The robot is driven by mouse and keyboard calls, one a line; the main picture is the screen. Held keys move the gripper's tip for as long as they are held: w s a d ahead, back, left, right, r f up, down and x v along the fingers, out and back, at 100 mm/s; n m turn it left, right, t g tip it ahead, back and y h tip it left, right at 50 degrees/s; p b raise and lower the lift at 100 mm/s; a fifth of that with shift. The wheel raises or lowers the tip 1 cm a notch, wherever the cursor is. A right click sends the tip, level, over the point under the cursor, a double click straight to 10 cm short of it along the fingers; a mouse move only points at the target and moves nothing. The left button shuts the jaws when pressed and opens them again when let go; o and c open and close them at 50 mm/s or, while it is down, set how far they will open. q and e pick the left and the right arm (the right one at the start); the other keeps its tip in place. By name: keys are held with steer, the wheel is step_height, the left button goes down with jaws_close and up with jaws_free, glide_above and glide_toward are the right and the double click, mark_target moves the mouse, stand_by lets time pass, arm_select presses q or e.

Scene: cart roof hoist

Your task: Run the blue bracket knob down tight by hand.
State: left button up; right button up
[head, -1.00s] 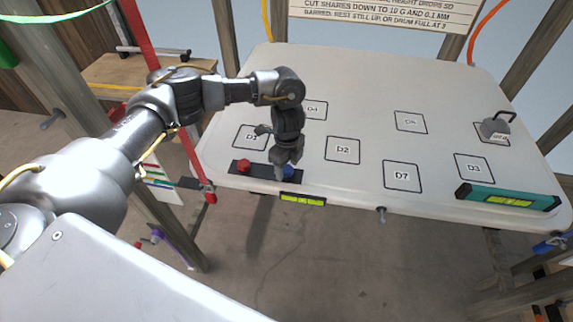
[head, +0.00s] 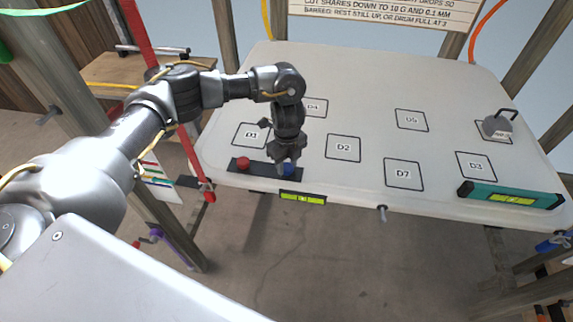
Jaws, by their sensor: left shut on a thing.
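The blue bracket knob (head: 289,170) sits at the right end of a dark bracket strip (head: 262,172) along the front edge of the white board. My left gripper (head: 287,165) points down over the blue knob and is shut on it, with its fingers hiding part of the knob. A red knob (head: 243,162) sits at the left end of the same strip. How far the blue knob is screwed down cannot be told. My right gripper is not in view.
The white board (head: 380,80) carries several outlined squares marked with D labels. A teal level (head: 511,196) lies at its front right, and a grey handled weight (head: 497,125) stands behind it. A yellow-green vial (head: 302,197) is on the front edge. A red strap (head: 165,85) hangs at the left.

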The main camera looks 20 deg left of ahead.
arm_select(q)
steer(key=m+b, duration=0.1)
steer(key=m, duration=0.3)
steer(key=shift+m+b, duration=0.3)
steer(key=m+b, duration=0.2)
steer(key=m, duration=0.3)
steer(key=shift+f, duration=0.1)
steer(key=m+b, duration=0.2)
steer(key=m, duration=0.3)
steer(key=shift+w+m+b, duration=0.1)
steer(key=shift+m+b, duration=0.25)
steer(key=shift+m, duration=0.05)
steer(key=m+b, duration=0.2)
steer(key=m, duration=0.3)
steer(key=shift+m, duration=0.3)
steer(key=m+b, duration=0.2)
steer(key=m, duration=0.5)
steer(key=m+b, duration=0.1)
steer(key=m, duration=0.1)
steer(key=shift+r+m, duration=0.2)
steer(key=shift+m, duration=0.2)
steer(key=m+b, duration=0.1)
steer(key=m, duration=0.3)
steer(key=shift+w+m, duration=0.1)
steer(key=shift+m, duration=0.2)
steer(key=m+b, duration=0.1)
steer(key=m, duration=0.3)
steer(key=shift+m, duration=0.4)
